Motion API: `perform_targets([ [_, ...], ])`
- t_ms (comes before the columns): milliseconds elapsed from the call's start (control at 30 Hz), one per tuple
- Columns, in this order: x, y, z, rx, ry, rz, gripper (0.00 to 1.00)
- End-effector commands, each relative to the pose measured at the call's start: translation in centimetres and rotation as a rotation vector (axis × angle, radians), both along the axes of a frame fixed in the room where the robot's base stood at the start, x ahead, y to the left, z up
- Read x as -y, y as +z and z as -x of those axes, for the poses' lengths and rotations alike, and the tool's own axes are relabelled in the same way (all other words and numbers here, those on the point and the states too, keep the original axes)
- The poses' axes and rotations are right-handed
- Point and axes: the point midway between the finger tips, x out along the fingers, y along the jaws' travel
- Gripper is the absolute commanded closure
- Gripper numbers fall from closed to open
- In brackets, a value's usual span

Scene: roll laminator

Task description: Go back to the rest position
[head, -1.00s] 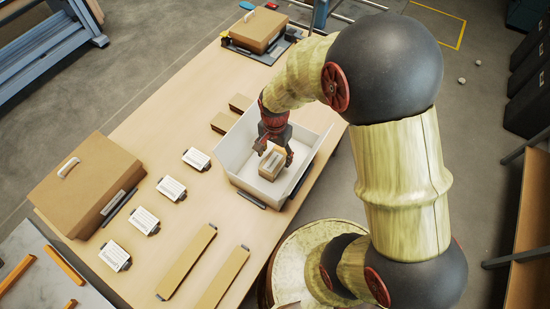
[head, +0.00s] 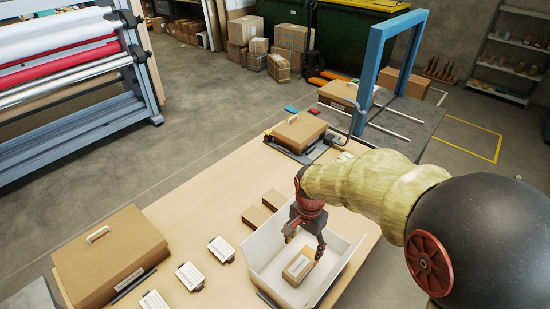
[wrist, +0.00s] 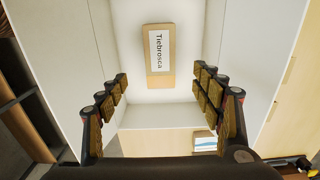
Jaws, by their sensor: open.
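My gripper (head: 304,240) is open and empty, above the white open-topped box (head: 259,262) on the wooden table. A small tan block with a white label (head: 298,267) lies on the box floor below my fingers. In the wrist view the block (wrist: 159,78) shows its label, reading "Tiebrosca", beyond and between the spread fingers (wrist: 160,95). The fingers do not touch it. The white walls (wrist: 60,50) of the box stand on both sides in that view.
Two brown blocks (head: 257,217) lie left of the box. Several white labelled cards (head: 190,276) and a large handled cardboard box (head: 110,255) sit further left. Another handled box (head: 299,131) stands at the table's far end, near a blue frame (head: 395,50).

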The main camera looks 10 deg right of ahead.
Motion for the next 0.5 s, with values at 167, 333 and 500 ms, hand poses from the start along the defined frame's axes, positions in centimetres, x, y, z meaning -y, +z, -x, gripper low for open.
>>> perform_targets([
  [167, 0.0, 0.0, 0.0, -0.001, 0.034, 0.001, 0.34],
  [333, 0.0, -0.5, 1.3, -0.031, 0.208, -0.004, 0.34],
  [500, 0.0, 1.3, 4.2, -0.036, 0.456, -0.009, 0.34],
])
